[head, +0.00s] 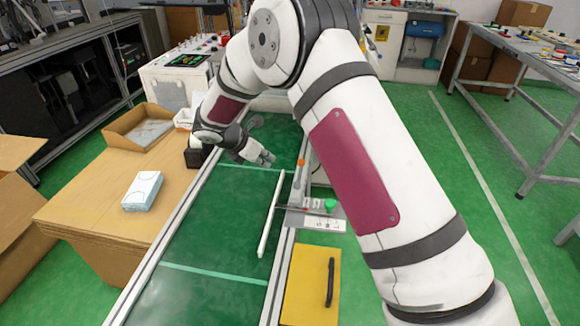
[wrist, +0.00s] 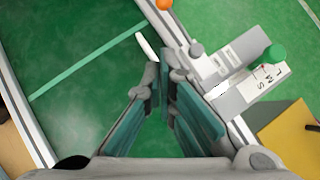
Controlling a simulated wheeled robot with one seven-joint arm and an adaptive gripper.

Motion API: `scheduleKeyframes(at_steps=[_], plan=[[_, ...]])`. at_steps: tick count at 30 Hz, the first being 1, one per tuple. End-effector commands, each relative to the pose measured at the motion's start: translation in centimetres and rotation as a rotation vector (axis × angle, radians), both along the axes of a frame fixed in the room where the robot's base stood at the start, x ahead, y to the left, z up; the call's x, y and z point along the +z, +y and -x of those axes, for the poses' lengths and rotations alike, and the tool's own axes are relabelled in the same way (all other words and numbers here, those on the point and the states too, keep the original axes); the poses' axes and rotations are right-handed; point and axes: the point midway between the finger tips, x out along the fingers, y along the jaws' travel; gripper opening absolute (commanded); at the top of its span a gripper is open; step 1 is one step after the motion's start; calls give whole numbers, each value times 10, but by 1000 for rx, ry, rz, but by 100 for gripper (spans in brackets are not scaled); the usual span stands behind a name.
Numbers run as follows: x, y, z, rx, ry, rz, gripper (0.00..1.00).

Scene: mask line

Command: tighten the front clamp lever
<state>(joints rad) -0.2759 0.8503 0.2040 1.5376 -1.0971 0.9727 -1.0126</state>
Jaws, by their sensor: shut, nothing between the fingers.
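My gripper (head: 265,158) hangs over the green conveyor belt (head: 215,230) near its right rail. In the wrist view my gripper (wrist: 158,76) has its fingertips together, with nothing between them. A plate marked S, M, L (wrist: 258,85) is fixed at the rail, with a green knob (wrist: 275,53) and a small grey knob (wrist: 197,48) on the fixture. An orange knob (wrist: 165,4) sits farther along the rail; it also shows in the head view (head: 301,161). I cannot tell which part is the front clamp lever. The fingertips appear apart from all these knobs.
A long white bar (head: 271,213) lies along the belt by the fixture, its end near my fingertips. A yellow box (head: 310,285) stands right of the belt. A cardboard surface (head: 100,205) with a white-blue pack (head: 142,191) stands left. My arm hides part of the right side.

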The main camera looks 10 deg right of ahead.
Motion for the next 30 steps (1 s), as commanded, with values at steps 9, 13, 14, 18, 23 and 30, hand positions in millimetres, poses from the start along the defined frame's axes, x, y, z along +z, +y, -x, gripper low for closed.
scheduleKeyframes(at_steps=[9,13,14,18,23,30], plan=[[-10,-7,-4,-3,1,0,0],[-27,-19,-11,-5,2,0,0],[-31,-22,-13,-5,2,0,0],[-53,-36,-23,-5,2,0,0],[-77,-52,-34,-5,2,-1,0],[-84,-78,-52,-5,0,-3,0]])
